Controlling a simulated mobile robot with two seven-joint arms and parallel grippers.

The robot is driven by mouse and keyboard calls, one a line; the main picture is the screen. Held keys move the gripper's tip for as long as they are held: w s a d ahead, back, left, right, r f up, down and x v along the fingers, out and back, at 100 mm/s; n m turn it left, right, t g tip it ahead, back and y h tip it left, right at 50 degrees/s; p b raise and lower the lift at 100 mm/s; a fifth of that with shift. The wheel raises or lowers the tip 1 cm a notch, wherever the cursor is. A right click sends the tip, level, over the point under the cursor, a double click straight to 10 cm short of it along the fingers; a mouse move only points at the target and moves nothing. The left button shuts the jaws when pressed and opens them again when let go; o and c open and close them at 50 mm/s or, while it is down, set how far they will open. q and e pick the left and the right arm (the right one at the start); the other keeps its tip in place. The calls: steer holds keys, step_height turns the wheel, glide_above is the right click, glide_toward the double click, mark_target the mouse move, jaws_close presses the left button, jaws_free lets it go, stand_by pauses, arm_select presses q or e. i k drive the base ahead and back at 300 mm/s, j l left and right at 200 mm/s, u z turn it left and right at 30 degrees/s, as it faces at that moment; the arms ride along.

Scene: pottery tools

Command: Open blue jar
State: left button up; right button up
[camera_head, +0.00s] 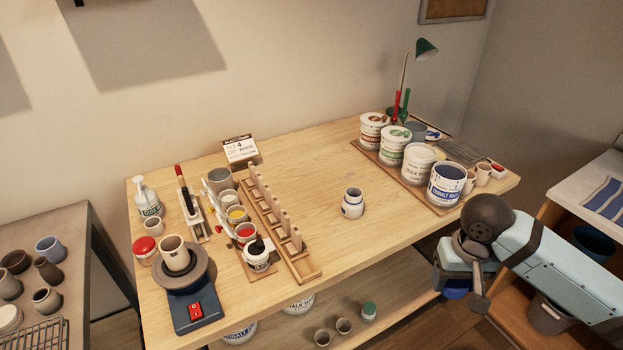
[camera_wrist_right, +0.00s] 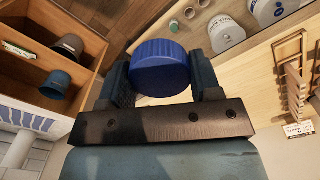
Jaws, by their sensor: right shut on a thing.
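The white jar with blue lettering (camera_head: 446,186) stands at the right front end of the row of jars. Its top is uncovered and dark blue shows inside. My right gripper (camera_head: 456,278) is off the table's front right edge, apart from the jar. In the right wrist view my right gripper (camera_wrist_right: 160,78) is shut on a round blue lid (camera_wrist_right: 160,66), with one finger on each side. The lid partly shows below the gripper in the head view (camera_head: 455,293). My left gripper is not in view.
Several lidded jars (camera_head: 395,146) share the tray with the uncovered jar, beside small cups (camera_head: 483,174). A small open jar (camera_head: 352,203) stands alone mid-table. A wooden rack (camera_head: 275,222) and paint pots are at left. The table front between the small jar and tray is clear.

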mark_target(352, 202)
steer(key=u, duration=1.35)
steer(key=i+l, duration=0.1)
steer(key=l, duration=0.45)
steer(key=i+l+u, duration=0.1)
steer(key=l, duration=0.5)
steer(key=i+l+u, duration=0.1)
steer(key=l, duration=0.45)
steer(key=i, duration=0.05)
